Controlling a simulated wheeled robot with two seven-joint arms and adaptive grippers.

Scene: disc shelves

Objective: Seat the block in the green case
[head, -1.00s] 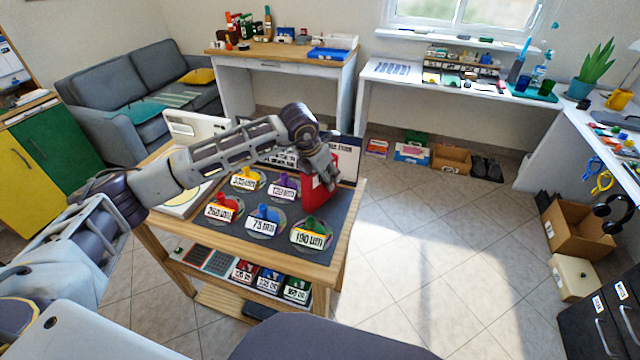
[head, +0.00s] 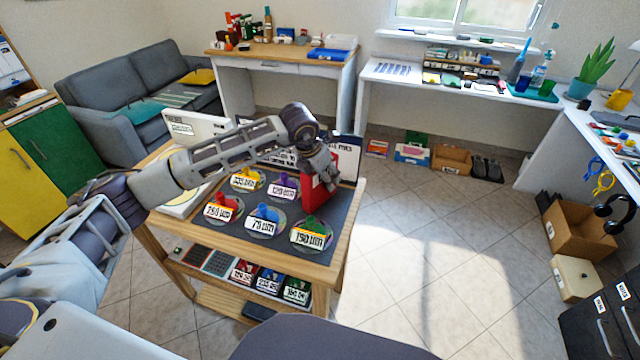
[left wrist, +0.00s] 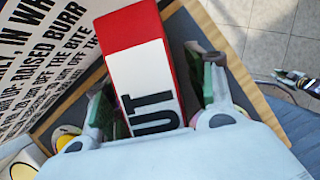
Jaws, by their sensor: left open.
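A red block with a white face and black lettering (left wrist: 150,80) stands on the cart top. In the head view it shows as a red shape (head: 314,198) at the right rear of the cart, partly behind my left gripper (head: 322,182). In the left wrist view my left gripper (left wrist: 155,100) is open, one finger on each side of the block. I cannot tell whether either finger touches it. A green case with a white label (head: 297,290) sits on the cart's lower shelf, at the right end of a row. My right gripper is not in view.
On the dark mat lie several labelled discs with coloured knobs, including a green one (head: 312,234) and a blue one (head: 263,219). A red case (head: 244,271) and a blue case (head: 269,281) sit beside the green case. Floor right of the cart is clear.

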